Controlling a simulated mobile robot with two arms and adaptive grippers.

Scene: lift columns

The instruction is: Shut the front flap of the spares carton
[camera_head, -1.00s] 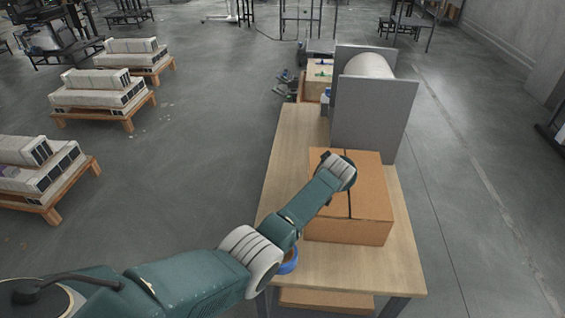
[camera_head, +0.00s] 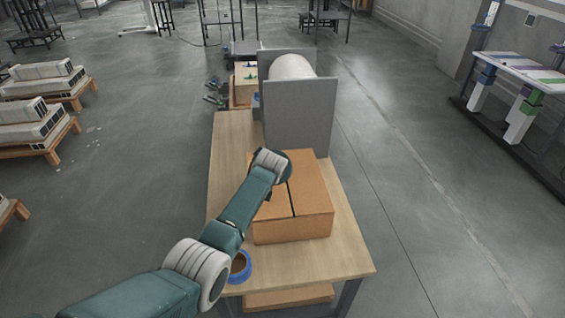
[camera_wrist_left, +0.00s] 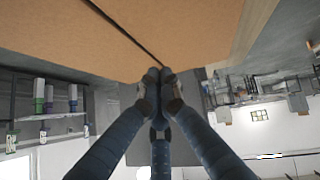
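The brown spares carton (camera_head: 310,199) stands on the wooden table. Its top looks flat, with a dark seam between two panels; no flap visibly stands up, but its far left part is hidden behind my arm. My left arm reaches over the carton's left side, and its wrist hides the left gripper in the head view. In the left wrist view, the left gripper (camera_wrist_left: 160,76) has its fingertips together with nothing visible between them. They are at the edge of the carton's cardboard (camera_wrist_left: 180,25), near the end of the seam; I cannot tell if they touch. My right gripper is not in view.
A blue ring-shaped roll (camera_head: 240,267) lies at the table's (camera_head: 335,262) near left. Grey upright panels (camera_head: 300,117) around a white cylinder stand behind the carton. Another carton (camera_head: 288,297) sits low under the table. Floor to the right is clear up to a rack (camera_head: 520,75).

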